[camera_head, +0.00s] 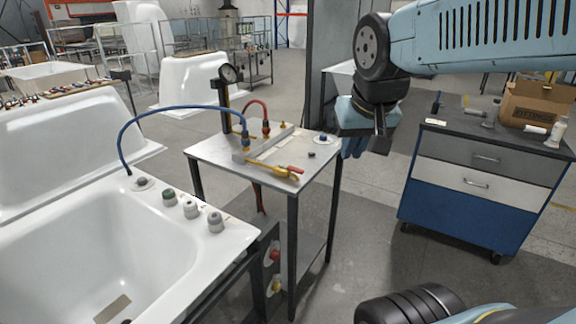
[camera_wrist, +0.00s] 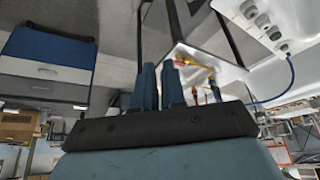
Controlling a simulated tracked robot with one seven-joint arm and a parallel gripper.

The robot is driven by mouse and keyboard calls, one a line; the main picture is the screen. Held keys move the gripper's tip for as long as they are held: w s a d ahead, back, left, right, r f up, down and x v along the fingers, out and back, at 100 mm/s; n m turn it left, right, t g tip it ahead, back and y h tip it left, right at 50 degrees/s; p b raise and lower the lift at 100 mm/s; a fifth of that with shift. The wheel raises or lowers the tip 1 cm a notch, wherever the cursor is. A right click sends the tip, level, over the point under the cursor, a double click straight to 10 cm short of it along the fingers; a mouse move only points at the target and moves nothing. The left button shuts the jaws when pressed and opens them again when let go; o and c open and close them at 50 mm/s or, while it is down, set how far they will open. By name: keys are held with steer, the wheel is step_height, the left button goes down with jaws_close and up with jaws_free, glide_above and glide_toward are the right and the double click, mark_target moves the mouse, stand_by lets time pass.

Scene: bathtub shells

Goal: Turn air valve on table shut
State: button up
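The air valve (camera_head: 270,170) is a brass-yellow body with a red handle (camera_head: 295,169), lying near the front edge of the small metal table (camera_head: 210,148). The handle points to the right, roughly in line with the body. It also shows, small, in the wrist view (camera_wrist: 188,60). My gripper (camera_head: 354,153) hangs to the right of the table, apart from the valve. In the wrist view its two blue fingers (camera_wrist: 160,68) stand a narrow gap apart with nothing between them.
White bathtub shells (camera_head: 130,230) stand at the left. A drawer cabinet (camera_head: 470,180) with a cardboard box (camera_head: 535,103) is at the right. Open floor lies between table and cabinet.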

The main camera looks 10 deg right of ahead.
steer(key=w+f+m, duration=0.1)
steer(key=w, duration=0.4)
steer(key=w+a+f+m+g+h, duration=0.1)
steer(key=w, duration=0.4)
steer(key=w+a+f+m, duration=0.1)
steer(key=w+f+m, duration=0.1)
steer(key=w, duration=0.3)
steer(key=shift+a+h, duration=0.25)
steer(key=shift+h, duration=0.15)
jaws_close()
steer(key=m+g+h, duration=0.1)
steer(key=m, duration=0.3)
glide_toward(291, 168)
steer(key=s+a+r, duration=0.3)
steer(key=s, duration=0.3)
steer(key=x, duration=0.7)
steer(key=w+d+x, duration=0.1)
steer(key=x, duration=0.3)
steer(key=shift+w+r, duration=0.15)
steer(key=shift+w+d, duration=0.55)
steer(key=shift+w, duration=0.1)
steer(key=shift+a, duration=0.1)
steer(key=shift+n, duration=0.3)
